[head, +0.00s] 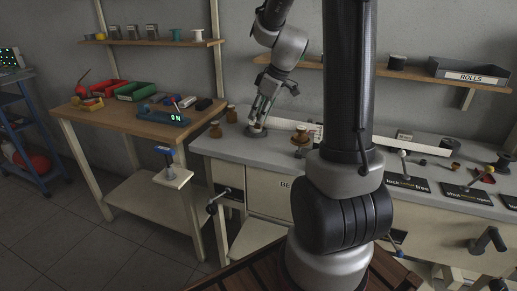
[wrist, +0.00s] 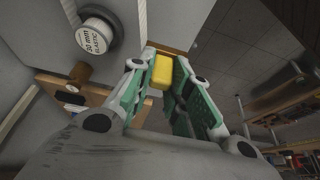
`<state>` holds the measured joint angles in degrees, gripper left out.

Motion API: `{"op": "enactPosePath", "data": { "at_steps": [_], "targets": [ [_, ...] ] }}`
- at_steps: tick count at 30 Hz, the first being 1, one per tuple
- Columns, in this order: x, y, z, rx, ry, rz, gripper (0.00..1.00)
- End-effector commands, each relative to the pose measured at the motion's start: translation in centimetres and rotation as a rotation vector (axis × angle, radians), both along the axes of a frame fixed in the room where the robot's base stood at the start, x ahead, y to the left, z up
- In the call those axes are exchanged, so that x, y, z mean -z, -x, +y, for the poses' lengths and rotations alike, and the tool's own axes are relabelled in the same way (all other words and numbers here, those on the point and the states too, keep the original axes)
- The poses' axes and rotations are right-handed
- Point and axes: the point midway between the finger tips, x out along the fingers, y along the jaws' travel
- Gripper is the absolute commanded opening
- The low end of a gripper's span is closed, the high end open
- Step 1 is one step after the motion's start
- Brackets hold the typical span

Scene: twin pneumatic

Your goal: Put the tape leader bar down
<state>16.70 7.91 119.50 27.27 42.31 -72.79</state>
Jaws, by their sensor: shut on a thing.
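My gripper (wrist: 160,80) is shut on a small yellow block, which I take for the tape leader bar (wrist: 162,71). In the wrist view the block sits between the green-padded fingertips. In the head view my gripper (head: 259,113) points down over the left end of the long grey bench (head: 228,146). The bar is too small to make out there. Whether its far end touches anything is hidden in the wrist view.
A spool labelled "30 mm elastic" (wrist: 94,37) stands close to the fingers in the wrist view. Brown spools (head: 215,130) and (head: 301,134) flank my gripper. A wooden table (head: 130,120) with red and green trays stands left. A shelf (head: 410,72) runs above the bench.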

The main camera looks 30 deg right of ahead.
Motion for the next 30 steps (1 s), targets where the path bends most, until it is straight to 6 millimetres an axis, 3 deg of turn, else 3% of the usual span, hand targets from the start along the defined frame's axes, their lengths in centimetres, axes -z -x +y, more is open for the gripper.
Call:
{"op": "enactPosePath", "data": {
  "at_steps": [6,18,29,30],
  "targets": [
    [4.3,0.3,-0.1,-0.010,-0.003,0.003,0.00],
    [9.2,0.3,-0.1,-0.008,-0.002,0.000,0.00],
    [9.7,0.2,-0.1,-0.010,-0.001,-0.001,0.00],
    [9.7,0.2,-0.1,-0.010,-0.001,-0.001,0.21]
  ]
}}
